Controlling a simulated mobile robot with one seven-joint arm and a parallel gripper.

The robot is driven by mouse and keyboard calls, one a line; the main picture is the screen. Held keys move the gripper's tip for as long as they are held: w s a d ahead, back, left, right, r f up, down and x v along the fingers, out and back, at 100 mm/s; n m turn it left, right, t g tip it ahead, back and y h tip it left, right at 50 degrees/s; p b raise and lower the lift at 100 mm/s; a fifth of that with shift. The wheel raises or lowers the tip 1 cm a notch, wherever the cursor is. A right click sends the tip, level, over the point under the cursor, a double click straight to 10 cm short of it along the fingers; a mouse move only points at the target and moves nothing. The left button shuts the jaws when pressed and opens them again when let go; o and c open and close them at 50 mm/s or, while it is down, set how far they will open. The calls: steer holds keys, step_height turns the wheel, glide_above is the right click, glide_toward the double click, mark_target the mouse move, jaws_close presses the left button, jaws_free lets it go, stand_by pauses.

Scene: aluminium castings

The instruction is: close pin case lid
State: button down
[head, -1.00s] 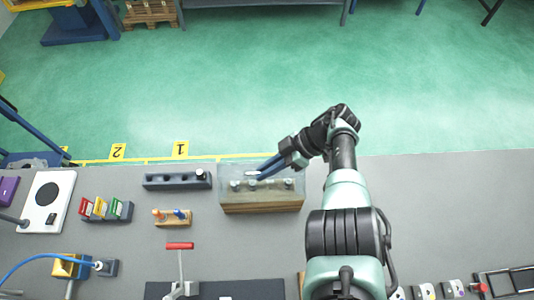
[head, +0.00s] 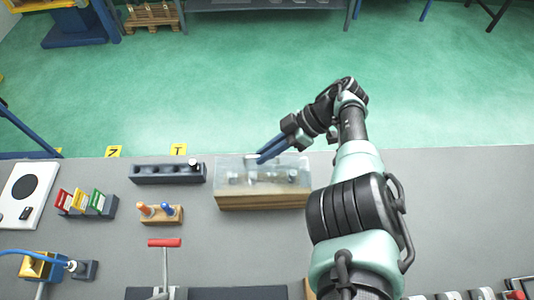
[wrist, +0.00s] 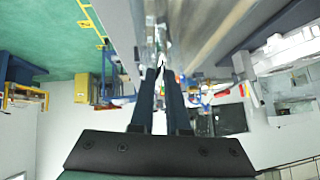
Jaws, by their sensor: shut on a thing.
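The pin case (head: 263,201) is a wooden box with a clear lid (head: 285,161), on the grey bench in the middle of the head view. Several pins (head: 292,176) show blurred through the clear material. The lid's exact angle is hard to tell. My gripper (head: 260,160) reaches in from the upper right, its blue fingers at the pale grip (head: 250,156) near the lid's far edge, and it is shut on the lid. In the wrist view my fingers (wrist: 163,70) nearly meet at clear, shiny material (wrist: 155,42).
Left of the case are a dark socket block (head: 168,174), a small wooden stand with orange and blue pins (head: 158,214) and a card rack (head: 86,205).

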steer(key=shift+w+a+f, duration=0.15)
steer(key=shift+w+f, duration=0.05)
steer(key=shift+f, duration=0.1)
steer(key=c, duration=1.2)
jaws_free()
steer(key=shift+w, duration=0.1)
steer(key=shift+w+f, duration=0.2)
steer(key=shift+w, duration=0.05)
steer(key=shift+r, duration=0.1)
steer(key=shift+s, duration=0.15)
steer(key=shift+d+r, duration=0.15)
steer(key=shift+d, duration=0.05)
steer(key=shift+d+r, duration=0.2)
steer(key=shift+b+v, duration=3.55)
steer(key=shift+v, duration=2.45)
